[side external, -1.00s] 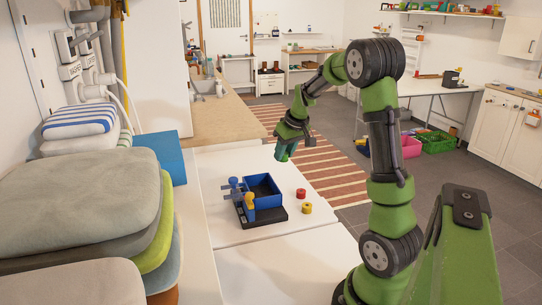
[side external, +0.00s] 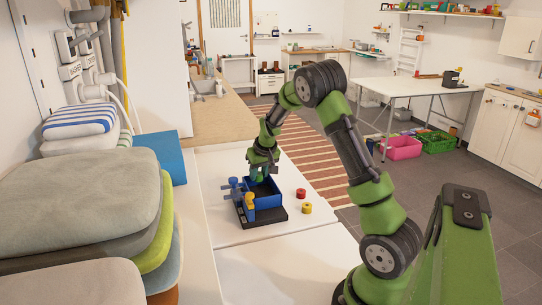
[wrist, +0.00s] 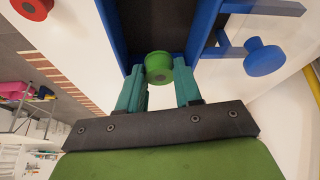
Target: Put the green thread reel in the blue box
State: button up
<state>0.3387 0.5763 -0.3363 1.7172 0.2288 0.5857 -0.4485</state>
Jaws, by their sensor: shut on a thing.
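The green thread reel (wrist: 159,67) is between the two teal fingers of my gripper (wrist: 160,87) in the wrist view. My gripper is shut on it. The blue box (side external: 268,203) is an open-topped box on a dark base on the white table. In the side view my gripper (side external: 258,177) is at the far part of the box, pointing down. In the wrist view the reel overlaps the dark box floor between the blue walls (wrist: 205,25). How high the reel is above the floor is hard to tell.
A red reel (side external: 301,193) and a yellow reel (side external: 307,208) stand on the table right of the box. Stacked cushions (side external: 80,215) fill the left.

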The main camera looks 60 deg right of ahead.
aim_at(261, 178)
jog(key=shift+f, duration=2)
jog(key=shift+f, duration=0.15)
jog(key=o, duration=0.7)
